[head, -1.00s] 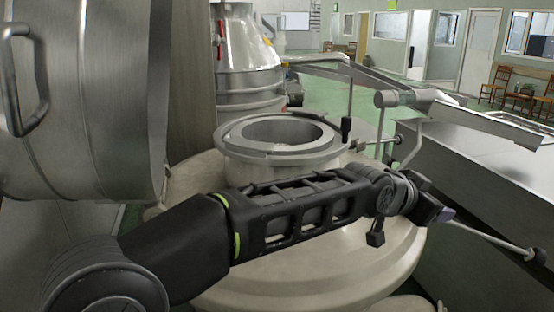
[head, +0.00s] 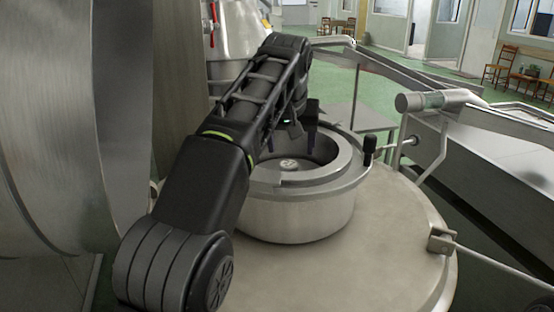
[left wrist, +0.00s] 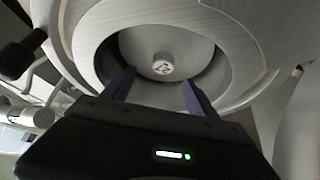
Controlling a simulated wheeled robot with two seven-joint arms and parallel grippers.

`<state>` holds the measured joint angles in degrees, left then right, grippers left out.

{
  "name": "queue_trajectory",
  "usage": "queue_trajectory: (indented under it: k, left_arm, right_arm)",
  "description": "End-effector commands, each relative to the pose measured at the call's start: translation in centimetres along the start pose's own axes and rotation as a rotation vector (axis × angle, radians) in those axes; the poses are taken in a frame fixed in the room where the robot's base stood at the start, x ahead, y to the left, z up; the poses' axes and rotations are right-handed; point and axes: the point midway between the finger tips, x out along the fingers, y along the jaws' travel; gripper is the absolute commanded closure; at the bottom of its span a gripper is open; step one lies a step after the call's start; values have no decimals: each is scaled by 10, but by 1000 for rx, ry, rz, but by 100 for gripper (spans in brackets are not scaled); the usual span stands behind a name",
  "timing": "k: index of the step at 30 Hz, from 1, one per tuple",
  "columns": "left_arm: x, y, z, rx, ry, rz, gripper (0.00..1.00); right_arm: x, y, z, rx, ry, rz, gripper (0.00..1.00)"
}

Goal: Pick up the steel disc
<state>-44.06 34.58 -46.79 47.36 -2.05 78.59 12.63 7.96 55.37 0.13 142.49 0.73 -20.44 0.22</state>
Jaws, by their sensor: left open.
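The steel disc (head: 289,164) is a small pale round piece with dark marks on its top. It sits inside the round opening of the steel neck (head: 300,215) on the large vessel. In the left wrist view the disc (left wrist: 163,66) lies beyond the fingers, near the middle of the opening. My left gripper (head: 298,138) is over the opening, pointing down, with its fingers apart and empty. In the left wrist view my left gripper (left wrist: 158,88) has a finger on either side, below the disc in the picture. The disc is apart from the fingers. My right gripper is out of view.
The neck's thick steel rim surrounds the opening. A dark-knobbed handle (head: 369,150) stands at its right edge. The vessel's broad lid (head: 385,235) is bare. A large steel drum (head: 50,130) is close on the left, and metal arms (head: 430,102) cross at the right.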

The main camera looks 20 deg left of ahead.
Motion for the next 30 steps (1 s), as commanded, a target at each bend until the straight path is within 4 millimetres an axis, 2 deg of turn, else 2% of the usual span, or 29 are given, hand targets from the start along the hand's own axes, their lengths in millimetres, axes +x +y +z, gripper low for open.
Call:
queue_trajectory:
  k: [11,19,30]
  left_arm:
    - [4,-2,2,-14,-11,-8,32]
    - [28,-2,2,-13,-12,-8,32]
    - [32,-3,2,-12,-12,-8,32]
  right_arm:
    - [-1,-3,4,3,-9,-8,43]
    - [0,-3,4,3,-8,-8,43]
    - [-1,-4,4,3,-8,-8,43]
